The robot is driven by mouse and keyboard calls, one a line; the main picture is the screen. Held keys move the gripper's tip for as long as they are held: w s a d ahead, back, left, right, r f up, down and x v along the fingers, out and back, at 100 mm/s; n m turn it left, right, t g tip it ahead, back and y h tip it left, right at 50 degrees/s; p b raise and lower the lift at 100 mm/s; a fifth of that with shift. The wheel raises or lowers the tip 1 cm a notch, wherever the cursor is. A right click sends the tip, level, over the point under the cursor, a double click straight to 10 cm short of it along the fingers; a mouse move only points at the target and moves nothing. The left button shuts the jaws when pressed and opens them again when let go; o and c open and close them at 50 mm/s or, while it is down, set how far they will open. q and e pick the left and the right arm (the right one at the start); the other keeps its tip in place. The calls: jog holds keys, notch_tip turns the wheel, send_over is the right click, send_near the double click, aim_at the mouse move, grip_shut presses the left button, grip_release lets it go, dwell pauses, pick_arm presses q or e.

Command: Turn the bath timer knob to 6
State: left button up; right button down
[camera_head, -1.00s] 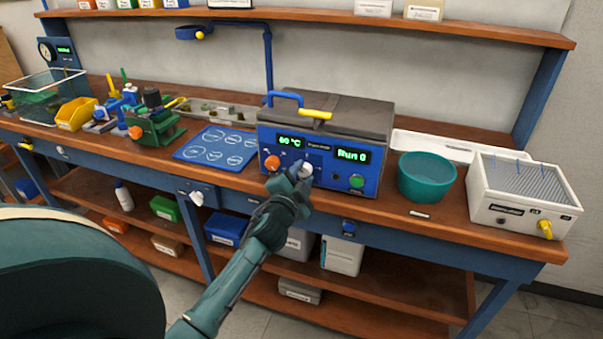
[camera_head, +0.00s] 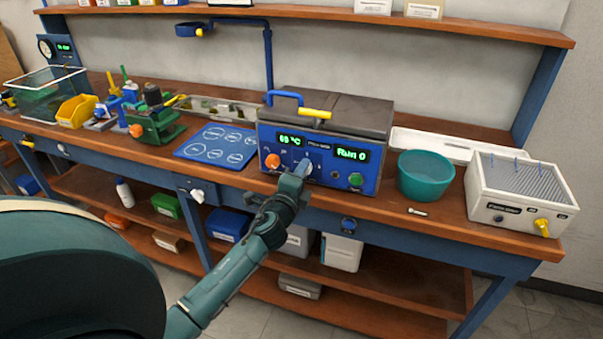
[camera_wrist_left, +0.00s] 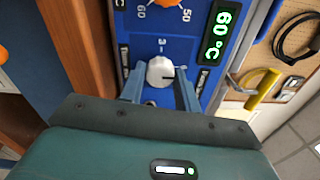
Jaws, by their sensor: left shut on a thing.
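The bath (camera_head: 330,108) is a blue-fronted unit with a dark grey lid on the bench. Its panel shows green "60 °C" and "Run 0". The pale timer knob (camera_wrist_left: 160,72) sits on the blue panel in the left wrist view, with a dark pointer line toward the right and printed marks around it. My left gripper (camera_wrist_left: 160,88) is shut on this knob, one finger on each side. In the head view my left gripper (camera_head: 301,170) reaches the panel from below and partly hides the knob. My right gripper is not in view.
An orange knob (camera_head: 272,161) is left of the gripper, and a green button (camera_head: 355,179) is to the right. A teal bowl (camera_head: 426,176) and a white box (camera_head: 518,195) stand further right. A blue mat (camera_head: 215,146) lies to the left.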

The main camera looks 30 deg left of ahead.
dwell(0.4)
pick_arm(q)
jog(key=o, duration=1)
jog(key=shift+s, duration=0.1)
jog(key=shift+b+v, duration=0.8)
jog(key=shift+v, duration=5.7)
jog(key=shift+d, duration=0.15)
